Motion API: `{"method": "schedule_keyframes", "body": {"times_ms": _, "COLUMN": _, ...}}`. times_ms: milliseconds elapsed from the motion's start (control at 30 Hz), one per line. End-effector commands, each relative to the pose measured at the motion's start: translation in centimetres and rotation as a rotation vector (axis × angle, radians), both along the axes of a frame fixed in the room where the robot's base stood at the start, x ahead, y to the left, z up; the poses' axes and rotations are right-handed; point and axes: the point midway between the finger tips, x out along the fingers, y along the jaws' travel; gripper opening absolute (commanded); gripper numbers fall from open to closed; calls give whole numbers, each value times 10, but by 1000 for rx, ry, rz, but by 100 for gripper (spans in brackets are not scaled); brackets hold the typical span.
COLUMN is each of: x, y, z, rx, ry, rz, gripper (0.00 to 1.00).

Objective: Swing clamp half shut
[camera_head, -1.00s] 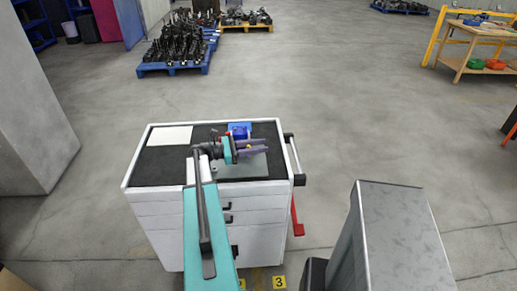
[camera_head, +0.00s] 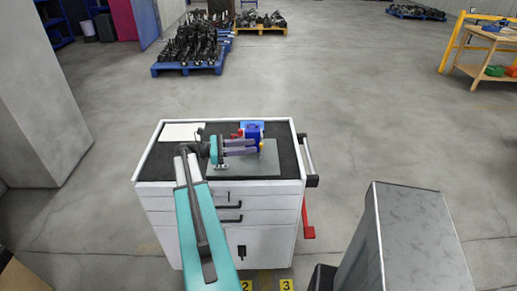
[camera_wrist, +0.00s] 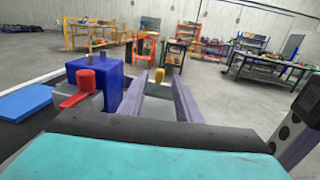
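The swing clamp has a blue body (camera_head: 255,130), seen close in the wrist view (camera_wrist: 110,82), with a red lever (camera_wrist: 77,90) on its near side. It stands on a grey plate (camera_head: 262,168) on the cabinet top. My gripper (camera_head: 259,145) reaches in from the left, its purple fingers pointing right. In the wrist view the fingers (camera_wrist: 160,90) are spread with a visible gap between them, the left one close beside the blue body. A small yellow part (camera_wrist: 159,75) shows beyond the gap. I cannot tell whether a finger touches the clamp.
The white drawer cabinet (camera_head: 165,190) has a black mat (camera_head: 160,165) and a pale sheet (camera_head: 181,132) at its back left. A blue flat block (camera_wrist: 24,102) lies left of the clamp.

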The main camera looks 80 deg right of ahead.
Motion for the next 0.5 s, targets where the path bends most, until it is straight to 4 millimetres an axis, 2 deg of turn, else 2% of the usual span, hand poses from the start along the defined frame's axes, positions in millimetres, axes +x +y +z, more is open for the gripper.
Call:
{"method": "schedule_keyframes", "body": {"times_ms": 33, "x": 9, "y": 3, "z": -2, "rx": -1, "ry": 0, "rz": 2, "gripper": 31}}
{"method": "schedule_keyframes", "body": {"times_ms": 200, "x": 28, "y": 12, "z": -2, "rx": 0, "ry": 0, "rz": 0, "gripper": 31}}
{"method": "schedule_keyframes", "body": {"times_ms": 500, "x": 40, "y": 18, "z": 0, "rx": 1, "ry": 0, "rz": -2, "gripper": 31}}
